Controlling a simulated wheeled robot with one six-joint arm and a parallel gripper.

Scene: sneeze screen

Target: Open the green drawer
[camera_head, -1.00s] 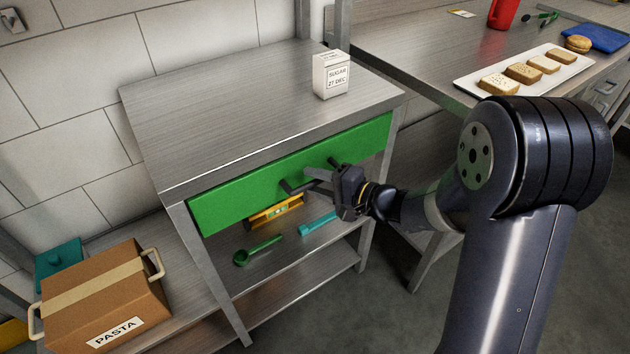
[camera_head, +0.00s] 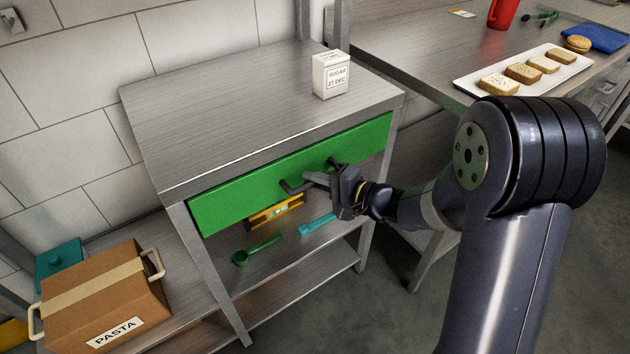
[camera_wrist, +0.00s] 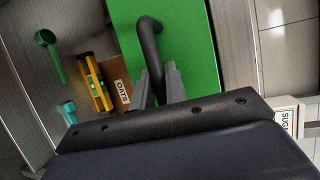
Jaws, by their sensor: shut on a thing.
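The green drawer (camera_head: 250,192) is in the metal table at the middle of the head view. Its front looks flush or nearly flush with the frame. A dark bar handle (camera_head: 291,188) stands out from its front. My gripper (camera_head: 313,181) is at the handle, with its fingers shut on the bar. In the wrist view the drawer front (camera_wrist: 196,45) fills the upper middle, and the handle (camera_wrist: 150,48) runs down between the two grey fingers (camera_wrist: 160,85). Part of the handle is hidden by the fingers.
A sugar box (camera_head: 331,76) stands on the metal tabletop (camera_head: 230,100). On the shelf below lie a yellow level (camera_head: 275,212), a green scoop (camera_head: 258,250) and a teal tool (camera_head: 316,224). A pasta box (camera_head: 105,300) is at lower left. A bread tray (camera_head: 480,86) is on the right counter.

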